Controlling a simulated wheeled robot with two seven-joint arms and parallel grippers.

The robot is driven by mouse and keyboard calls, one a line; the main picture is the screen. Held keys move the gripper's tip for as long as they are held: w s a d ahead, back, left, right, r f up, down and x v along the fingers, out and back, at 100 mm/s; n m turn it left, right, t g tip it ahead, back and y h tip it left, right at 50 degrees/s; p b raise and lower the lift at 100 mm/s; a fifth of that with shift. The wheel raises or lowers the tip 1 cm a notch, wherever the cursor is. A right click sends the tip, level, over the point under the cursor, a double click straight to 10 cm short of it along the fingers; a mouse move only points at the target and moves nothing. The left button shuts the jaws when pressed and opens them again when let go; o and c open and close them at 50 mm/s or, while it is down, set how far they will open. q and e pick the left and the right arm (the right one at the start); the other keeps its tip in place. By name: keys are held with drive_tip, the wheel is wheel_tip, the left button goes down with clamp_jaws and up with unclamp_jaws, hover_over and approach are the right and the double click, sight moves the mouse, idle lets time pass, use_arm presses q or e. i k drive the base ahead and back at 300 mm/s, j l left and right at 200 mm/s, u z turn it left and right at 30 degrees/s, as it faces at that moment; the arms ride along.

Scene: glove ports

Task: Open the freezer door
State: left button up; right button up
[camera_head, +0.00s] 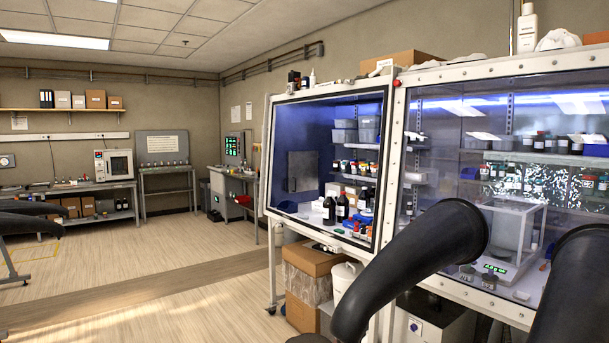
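No door is clearly recognisable as a freezer door. A plain grey square panel (302,171) is on the inner wall of the glove box (274,215), seen through its window; I cannot tell whether it is the freezer door. A white box-shaped appliance (113,163) with a dark front window stands on the far left bench, and its front looks shut. Neither of my grippers can be made out.
Black glove sleeves (418,255) stick out at the right front. Dark rounded shapes (28,223) jut in at the left edge. Cardboard boxes (310,265) and a white jug (345,280) stand below the glove box. The wooden floor (150,265) at centre left is clear.

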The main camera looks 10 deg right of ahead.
sight(302, 165)
drive_tip(key=i+j+u, duration=0.15)
drive_tip(key=i, duration=0.2)
drive_tip(key=i+j+u, duration=0.15)
drive_tip(key=i, duration=0.25)
drive_tip(key=i+j+u, duration=0.2)
drive_tip(key=i, duration=3.2)
drive_tip(key=i+l+z, duration=0.1)
drive_tip(key=i+z, duration=0.35)
drive_tip(key=i+j+z, duration=0.1)
drive_tip(key=i+z, duration=0.35)
drive_tip(key=i+j+z, duration=0.2)
drive_tip(key=i+z, duration=0.3)
drive_tip(key=k, duration=0.05)
